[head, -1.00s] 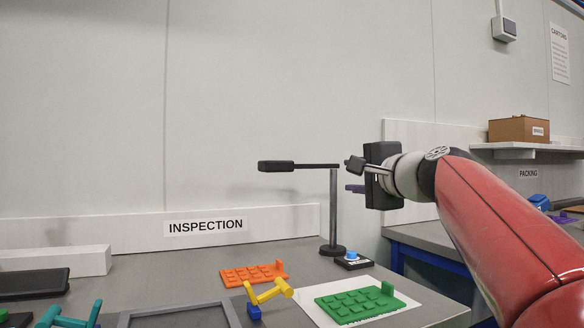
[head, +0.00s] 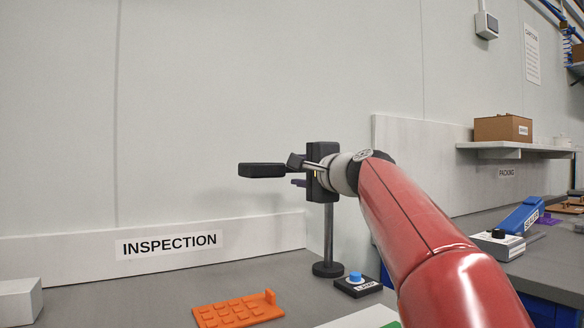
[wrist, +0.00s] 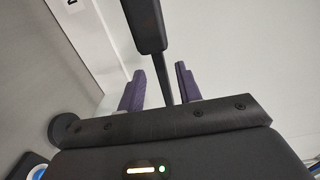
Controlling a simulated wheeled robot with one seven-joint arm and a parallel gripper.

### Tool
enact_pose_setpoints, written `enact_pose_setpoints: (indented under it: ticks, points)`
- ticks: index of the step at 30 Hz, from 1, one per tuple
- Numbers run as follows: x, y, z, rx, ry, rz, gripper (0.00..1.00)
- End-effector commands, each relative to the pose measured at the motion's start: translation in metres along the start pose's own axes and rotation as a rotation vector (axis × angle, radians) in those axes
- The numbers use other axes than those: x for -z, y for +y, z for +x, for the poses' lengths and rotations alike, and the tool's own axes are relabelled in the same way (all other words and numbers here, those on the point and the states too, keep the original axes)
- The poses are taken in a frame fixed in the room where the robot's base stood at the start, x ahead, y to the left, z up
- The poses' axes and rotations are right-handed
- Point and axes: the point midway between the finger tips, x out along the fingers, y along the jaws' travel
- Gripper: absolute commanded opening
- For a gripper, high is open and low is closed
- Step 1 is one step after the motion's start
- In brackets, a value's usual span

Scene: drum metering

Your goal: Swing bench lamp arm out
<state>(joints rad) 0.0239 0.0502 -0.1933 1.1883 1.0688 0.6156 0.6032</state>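The bench lamp has a black lamp head (head: 262,170) pointing left, on a thin post (head: 328,235) with a round black base (head: 328,269). My gripper (head: 299,183) is at the height of the lamp arm, in front of the post top, and hides much of the arm. In the wrist view the two purple fingers of my gripper (wrist: 158,88) stand apart. The dark lamp arm (wrist: 163,75) runs between them, with a visible gap to each finger. The lamp head (wrist: 145,25) shows above at the top.
An orange tray (head: 238,311) lies on the bench left of the lamp. A small box with a blue button (head: 356,283) stands right of the lamp base. A low white backboard (head: 70,250) runs behind the bench. A blue sealer (head: 522,216) is on the right bench.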

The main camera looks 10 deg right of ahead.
Motion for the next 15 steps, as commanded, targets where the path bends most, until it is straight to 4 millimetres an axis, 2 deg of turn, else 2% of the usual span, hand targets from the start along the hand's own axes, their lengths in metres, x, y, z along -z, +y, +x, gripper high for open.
enact_pose_setpoints:
  ticks: [1, 6, 15]
  points:
    - [-0.001, -0.001, 0.009, -0.002, -0.002, 0.000, 0.35]
    - [0.000, -0.001, 0.025, 0.000, 0.000, 0.000, 0.35]
    - [0.000, 0.000, 0.030, 0.000, 0.000, 0.000, 0.35]
